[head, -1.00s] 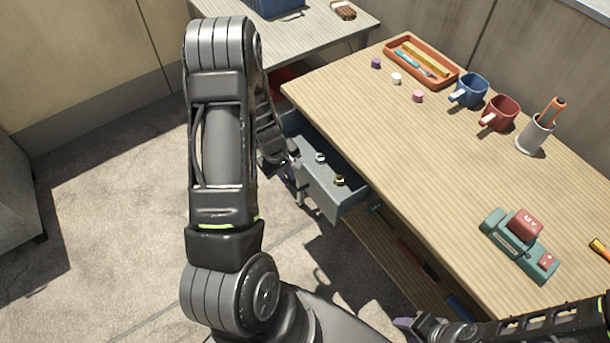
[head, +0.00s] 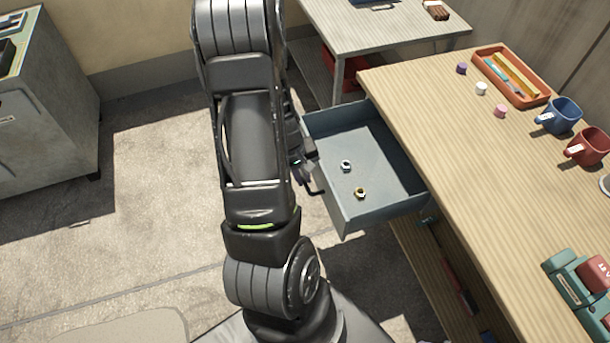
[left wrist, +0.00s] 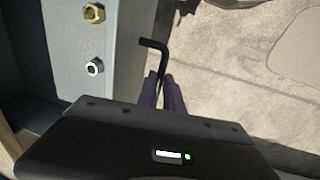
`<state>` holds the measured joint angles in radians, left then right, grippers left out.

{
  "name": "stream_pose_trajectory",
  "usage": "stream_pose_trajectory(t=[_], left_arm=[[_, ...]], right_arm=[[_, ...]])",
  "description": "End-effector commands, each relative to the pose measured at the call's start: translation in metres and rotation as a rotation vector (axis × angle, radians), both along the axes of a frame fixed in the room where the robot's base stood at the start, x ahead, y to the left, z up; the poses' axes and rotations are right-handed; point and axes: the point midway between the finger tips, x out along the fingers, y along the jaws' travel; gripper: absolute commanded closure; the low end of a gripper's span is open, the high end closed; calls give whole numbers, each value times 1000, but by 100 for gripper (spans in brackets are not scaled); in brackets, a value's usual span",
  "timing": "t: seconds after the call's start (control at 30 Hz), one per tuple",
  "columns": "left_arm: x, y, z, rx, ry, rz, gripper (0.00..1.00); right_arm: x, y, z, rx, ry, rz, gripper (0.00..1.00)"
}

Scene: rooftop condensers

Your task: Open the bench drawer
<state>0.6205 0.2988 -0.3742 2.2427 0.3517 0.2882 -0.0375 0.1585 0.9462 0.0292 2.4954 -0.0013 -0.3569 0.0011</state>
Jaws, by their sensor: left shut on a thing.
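The grey bench drawer (head: 385,150) stands pulled far out from under the wooden bench top (head: 440,130). A silver nut (head: 346,166) and a brass nut (head: 360,193) lie in it, and both also show in the left wrist view. My left gripper (left wrist: 165,88) is shut on the dark drawer handle (left wrist: 152,45) at the drawer's front. In the head view my left arm hides most of this gripper. My right gripper is not visible.
On the bench are an orange tray (head: 542,94), a blue mug (head: 559,116), a red mug (head: 587,147) and small coloured pieces. A side table (head: 385,32) stands behind. A grey cabinet (head: 45,110) stands at the left, with open floor before it.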

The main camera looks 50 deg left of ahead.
Motion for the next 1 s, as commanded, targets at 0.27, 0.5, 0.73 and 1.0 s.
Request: stream_pose_trajectory(t=[0.27,0.5,0.73,1.0], left_arm=[[0,0,0,-1,0,1,71],[0,0,0,-1,0,1,68],[-1,1,13,0,-1,2,68],[-9,3,57,0,-3,-1,68]], right_arm=[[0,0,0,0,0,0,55],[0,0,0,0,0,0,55],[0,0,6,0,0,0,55],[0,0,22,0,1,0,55]])
